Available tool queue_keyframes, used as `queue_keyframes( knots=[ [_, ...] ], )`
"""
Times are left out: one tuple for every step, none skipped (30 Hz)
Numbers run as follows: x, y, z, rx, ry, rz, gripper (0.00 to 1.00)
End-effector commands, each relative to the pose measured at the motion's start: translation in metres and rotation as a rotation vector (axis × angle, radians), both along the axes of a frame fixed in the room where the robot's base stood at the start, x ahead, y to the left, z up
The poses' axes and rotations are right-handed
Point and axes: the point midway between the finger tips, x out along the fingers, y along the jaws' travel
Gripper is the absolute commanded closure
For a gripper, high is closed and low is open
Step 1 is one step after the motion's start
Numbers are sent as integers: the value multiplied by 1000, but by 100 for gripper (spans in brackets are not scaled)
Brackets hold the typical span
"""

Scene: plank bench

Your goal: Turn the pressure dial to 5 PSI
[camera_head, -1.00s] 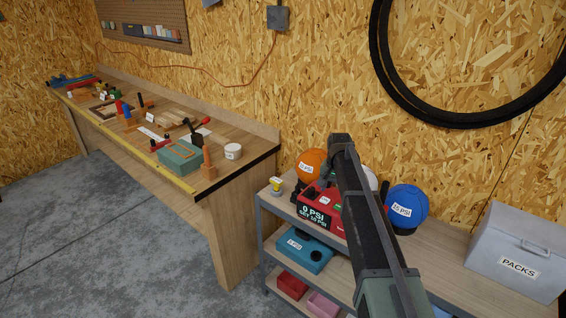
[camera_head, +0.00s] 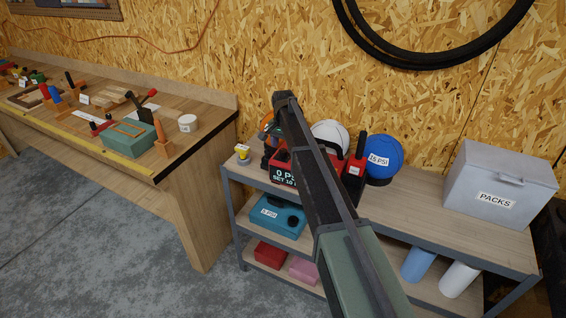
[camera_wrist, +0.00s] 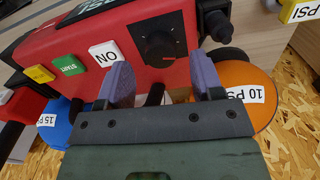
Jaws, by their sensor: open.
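The red pump (camera_wrist: 200,55) stands on the shelf unit's top and fills much of the wrist view. Its black round dial (camera_wrist: 160,45) is on the red face, with small markings around it. My gripper (camera_wrist: 160,66) is open, its two purple fingers apart in front of the face, one to each side of the dial in the picture. Contact cannot be told. A green START button (camera_wrist: 68,65) and a white ON switch (camera_wrist: 105,52) are to the left. In the head view, the pump's display (camera_head: 284,177) reads 0 PSI and SET 10, partly covered by my arm.
An orange ball (camera_wrist: 245,92) labelled 10 PSI is close by the right finger. A blue ball (camera_head: 382,158) labelled 15 PSI and a white ball (camera_head: 330,135) are beside the pump. A grey PACKS box (camera_head: 500,185) stands right; bare shelf top (camera_head: 425,195) lies between.

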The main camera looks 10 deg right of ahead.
Motion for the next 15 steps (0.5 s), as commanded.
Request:
queue_keyframes(
  knots=[
    [0, 0, -23, 0, 0, 0, 39],
    [0, 0, -27, 0, 0, 0, 39],
    [0, 0, -31, 0, 0, 0, 39],
    [0, 0, -33, 0, 0, 0, 39],
    [0, 0, -35, 0, 0, 1, 39],
    [0, 0, -35, 0, 0, 1, 39],
    [0, 0, -35, 0, 0, 1, 39],
    [0, 0, -34, 0, 0, 1, 39],
    [0, 0, -33, 0, 0, 1, 39],
    [0, 0, -32, 0, 0, 1, 39],
    [0, 0, -32, 0, 0, 1, 39],
    [0, 0, -32, 0, 0, 1, 39],
    [0, 0, -32, 0, 0, 1, 39],
    [0, 0, -32, 0, 0, 1, 44],
    [0, 0, -32, 0, 0, 1, 50]
  ],
)
